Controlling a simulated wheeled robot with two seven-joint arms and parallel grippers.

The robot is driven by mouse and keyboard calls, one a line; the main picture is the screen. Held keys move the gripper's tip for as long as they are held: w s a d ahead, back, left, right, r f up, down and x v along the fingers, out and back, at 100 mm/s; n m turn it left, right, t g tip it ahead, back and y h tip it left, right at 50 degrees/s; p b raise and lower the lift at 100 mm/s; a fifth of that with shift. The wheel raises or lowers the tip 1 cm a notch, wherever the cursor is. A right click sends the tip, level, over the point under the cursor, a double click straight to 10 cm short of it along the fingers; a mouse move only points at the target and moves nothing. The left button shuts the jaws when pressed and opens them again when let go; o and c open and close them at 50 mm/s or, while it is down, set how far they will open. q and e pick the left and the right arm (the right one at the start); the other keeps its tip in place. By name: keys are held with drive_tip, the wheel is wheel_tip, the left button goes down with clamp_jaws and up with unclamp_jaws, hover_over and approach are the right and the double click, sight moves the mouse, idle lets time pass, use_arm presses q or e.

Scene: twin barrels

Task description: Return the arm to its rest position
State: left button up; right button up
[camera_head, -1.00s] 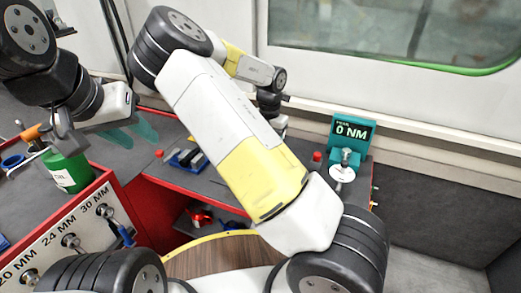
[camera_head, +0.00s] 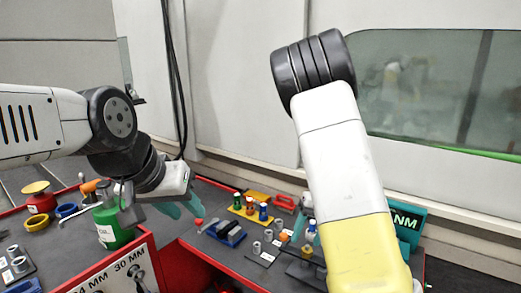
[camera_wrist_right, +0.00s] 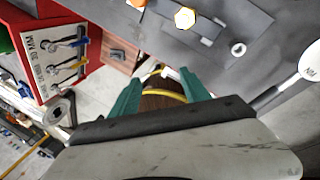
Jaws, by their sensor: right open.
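My left gripper (camera_head: 182,207) hangs at the end of the left arm in the head view, right of a green can (camera_head: 112,225). Its two teal fingers look apart, and I see nothing between them. My right arm (camera_head: 345,170), white and yellow, stands across the right middle of the head view with its black joint raised.
A red-edged bench holds a blue holder (camera_head: 225,234), a yellow rack (camera_head: 250,214) with small bottles, and grey sockets. A red cabinet (camera_wrist_right: 60,45) with hanging tools shows in the wrist view.

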drive_tip(key=s+r+n+t, duration=0.2)
drive_tip(key=s+r+n, duration=0.3)
drive_tip(key=n, duration=0.6)
drive_tip(key=s+r+n+t, duration=0.2)
drive_tip(key=s+r+n, duration=0.4)
drive_tip(key=r+n, duration=0.3)
drive_tip(key=s+r+n+t+h, duration=0.1)
drive_tip(key=s+r+n+t, duration=0.2)
drive_tip(key=n, duration=1.2)
drive_tip(key=a+v, duration=0.1)
drive_tip(key=v, duration=0.4)
drive_tip(key=shift+s+r, duration=0.2)
drive_tip(key=shift+s, duration=0.2)
